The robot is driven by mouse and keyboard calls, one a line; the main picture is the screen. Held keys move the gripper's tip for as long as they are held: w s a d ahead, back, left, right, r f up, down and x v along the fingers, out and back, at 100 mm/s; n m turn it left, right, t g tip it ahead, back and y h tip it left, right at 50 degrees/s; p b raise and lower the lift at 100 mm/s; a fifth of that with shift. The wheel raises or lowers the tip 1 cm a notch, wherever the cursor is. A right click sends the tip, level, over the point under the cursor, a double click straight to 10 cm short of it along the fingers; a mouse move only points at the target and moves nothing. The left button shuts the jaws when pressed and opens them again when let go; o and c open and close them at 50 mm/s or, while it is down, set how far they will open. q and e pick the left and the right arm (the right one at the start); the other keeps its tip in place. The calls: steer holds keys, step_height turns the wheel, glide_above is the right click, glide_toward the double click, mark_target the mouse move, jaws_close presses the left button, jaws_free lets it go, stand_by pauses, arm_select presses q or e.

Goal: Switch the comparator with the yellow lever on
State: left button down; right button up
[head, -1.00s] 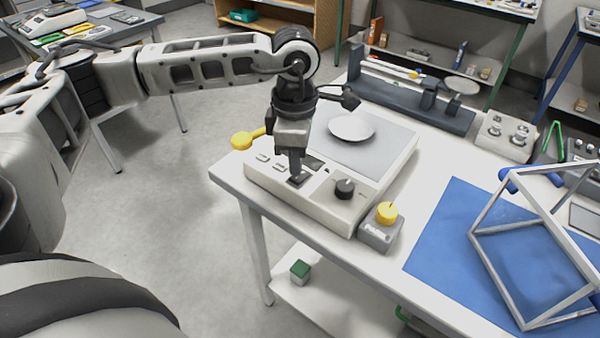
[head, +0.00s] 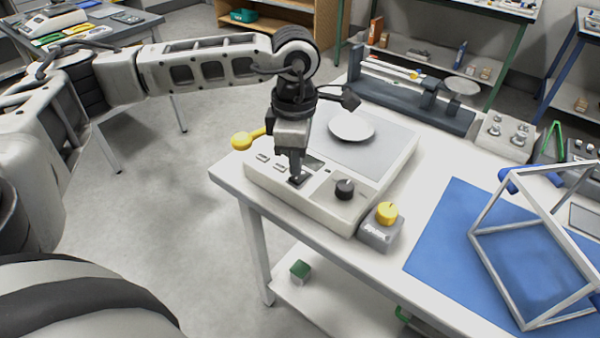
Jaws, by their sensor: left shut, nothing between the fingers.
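The comparator (head: 327,205) is a pale box with a round white pan (head: 351,127) on its grey top, standing at the left end of the white table. A yellow-knobbed lever (head: 243,140) sticks out from its left side. Its front panel carries small light buttons, a dark rocker switch (head: 299,180) and a black knob (head: 344,188). My left gripper (head: 295,176) is shut and points down, its tips at the dark rocker switch. I cannot tell whether they press it, and they hide part of it. My right gripper is not in view.
A grey box with a yellow knob (head: 386,213) stands just right of the comparator. A blue mat (head: 450,235) with a metal frame (head: 478,238) lies farther right. A dark balance beam (head: 400,92) and a weight block (head: 506,138) stand at the back.

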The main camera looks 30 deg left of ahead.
mark_target(296, 178)
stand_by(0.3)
arm_select(q)
steer(key=shift+f+b, duration=0.95)
steer(key=shift+f, duration=0.1)
stand_by(0.4)
steer(key=shift+r, duration=0.15)
steer(key=shift+r+p, duration=2.25)
steer(key=shift+r, duration=1.2)
steer(key=shift+f, duration=0.1)
